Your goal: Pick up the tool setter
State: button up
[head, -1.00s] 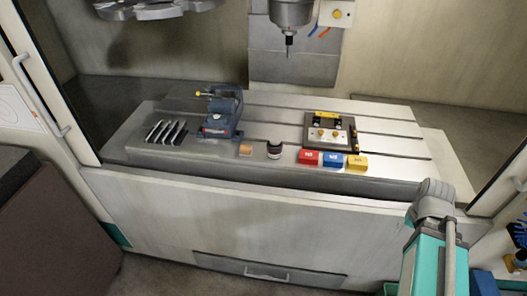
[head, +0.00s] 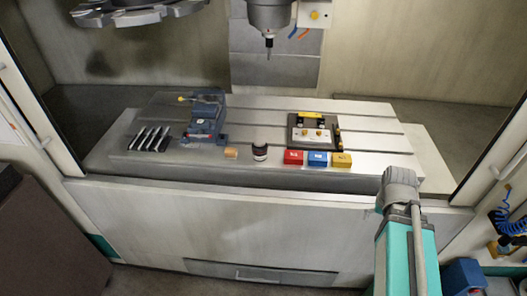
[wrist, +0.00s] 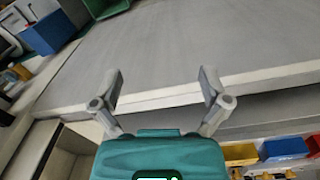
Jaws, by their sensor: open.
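The tool setter looks to be the small dark cylinder with a pale band (head: 260,152), standing upright near the front edge of the machine table (head: 190,170) in the head view. It stands between a small orange-brown block (head: 231,153) and a red block (head: 293,157). My gripper (wrist: 160,75) shows in the wrist view with its two fingers spread apart and nothing between them. It is over a grey surface, and the tool setter is not visible in that view. The head view shows my arm at the lower right, but not the gripper's fingers.
A blue vise (head: 205,115) and several dark slotted pieces (head: 151,138) are left of the cylinder. Blue (head: 317,158) and yellow (head: 341,160) blocks and a fixture plate (head: 314,133) are right. The spindle (head: 268,20) hangs above. The wrist view shows bins, including a blue one (wrist: 49,34).

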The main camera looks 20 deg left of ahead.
jog(key=w+a+m+t+h+b, duration=0.1)
jog(key=w+a+t+h, duration=0.3)
jog(key=a, duration=0.7)
jog(key=t+y+b, duration=0.2)
jog(key=t+y, duration=0.1)
jog(key=t, duration=0.6)
send_near(256, 150)
jog(key=shift+s+a, duration=0.1)
jog(key=shift+s, duration=0.1)
jog(key=b+x, duration=0.3)
jog(key=x, duration=0.5)
jog(key=shift+w, duration=0.3)
